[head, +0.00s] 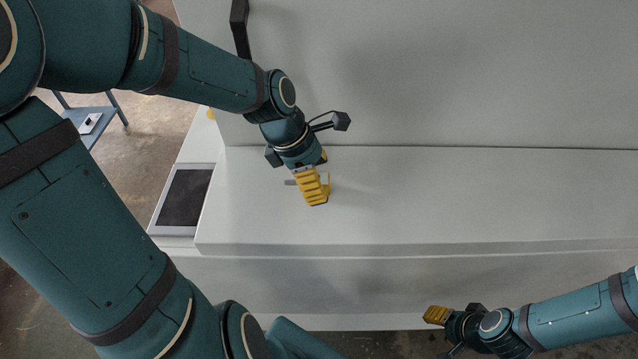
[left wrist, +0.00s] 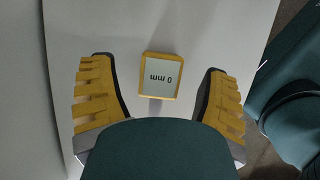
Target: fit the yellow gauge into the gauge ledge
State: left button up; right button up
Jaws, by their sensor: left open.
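The yellow gauge (left wrist: 161,76) has a square yellow frame and a white face reading "0 mm", seen upside down in the left wrist view. It is over the white surface, between the spread fingers of my left gripper, with a gap on both sides. In the head view my left gripper (head: 314,190) mostly hides the gauge; a thin yellow edge (head: 328,182) and a grey stem show beside the fingers. My left gripper is open. My right gripper (head: 436,315) is at the lower right, away from the gauge; its finger opening is unclear. I cannot pick out a separate gauge ledge.
A white machine's long shelf (head: 480,195) is clear to the right, with an upright panel (head: 450,70) behind it. A dark screen (head: 185,196) lies at its left end. A black handle (head: 240,28) sticks out at the top. A blue table (head: 98,125) stands further left.

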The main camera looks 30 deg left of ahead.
pick_arm(q)
jog(key=shift+d+f, duration=0.1)
jog(key=shift+f, duration=0.25)
grip_shut()
jog(key=shift+r, duration=0.1)
